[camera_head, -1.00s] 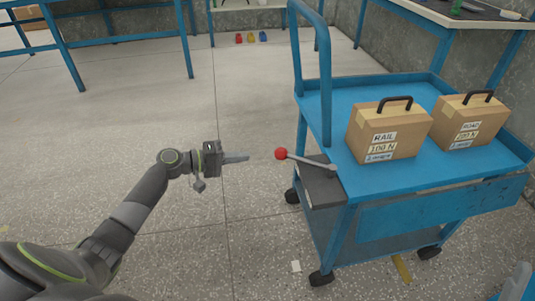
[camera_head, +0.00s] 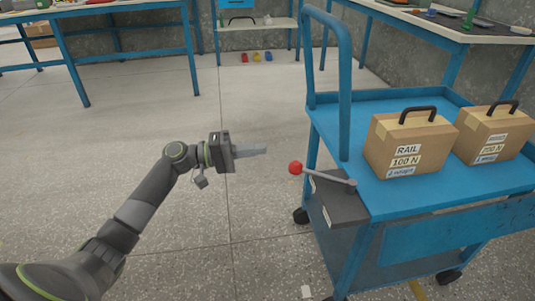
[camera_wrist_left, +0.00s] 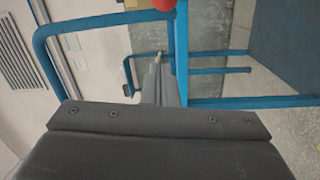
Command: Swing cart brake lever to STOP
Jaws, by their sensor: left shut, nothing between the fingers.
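The blue cart (camera_head: 440,247) stands at the right in the head view. Its brake lever (camera_head: 325,174) is a grey rod with a red ball knob (camera_head: 295,168), pivoted on a dark plate (camera_head: 338,203) at the cart's left corner. The rod points left, out past the cart's edge. My left gripper (camera_head: 264,150) is shut and empty, a little left of the knob and apart from it. In the left wrist view the shut fingers (camera_wrist_left: 158,75) point ahead, and part of the red knob (camera_wrist_left: 164,4) shows at the top edge. No STOP marking is readable. My right gripper is not in view.
The cart's tall blue handle (camera_head: 344,90) rises behind the lever. Workbenches (camera_head: 95,8) stand at the back. The floor (camera_head: 110,140) around my left arm is clear.

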